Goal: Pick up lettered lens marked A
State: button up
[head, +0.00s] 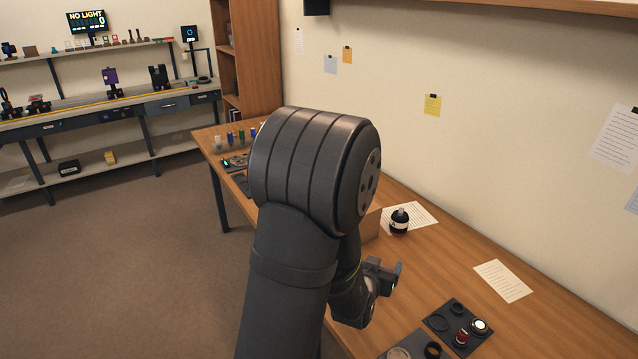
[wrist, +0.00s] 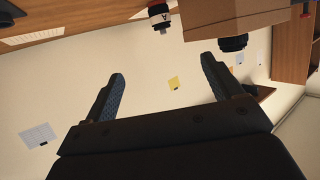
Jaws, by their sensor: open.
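The lens marked A (wrist: 160,14) shows at the top edge of the wrist view, partly cut off, as a dark cylinder with a white band bearing the letter A. In the head view a black piece with a white band (head: 399,222) stands upright by a paper sheet and looks like the same lens; its letter is too small to read there. My gripper (wrist: 164,66) is open, with nothing between its fingers. In the head view my gripper (head: 392,275) is in front of the lens and apart from it, partly hidden by my arm.
A cardboard-coloured box (wrist: 240,18) is beside the lens, with another dark round part (wrist: 233,43) near it. A dark tray (head: 440,318) with rings and small parts lies at the front right of the wooden table. A paper sheet (head: 503,281) lies behind that tray.

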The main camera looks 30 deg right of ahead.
jog(key=w+d+g+y, duration=0.15)
jog(key=w+d, duration=0.35)
jog(key=d, duration=0.5)
jog(key=g+y, duration=0.4)
jog(key=y, duration=0.3)
send_near(401, 211)
jog(key=shift+n, duration=0.3)
jog(key=x, duration=0.6)
jog(key=shift+s+f, duration=0.1)
jog(key=shift+s, duration=0.15)
jog(key=shift+t, duration=0.25)
jog(key=shift+w+x, duration=0.2)
jog(key=shift+x, duration=2.4)
jog(key=shift+d, duration=0.1)
jog(key=shift+c, duration=0.2)
jog(key=c, duration=1.4)
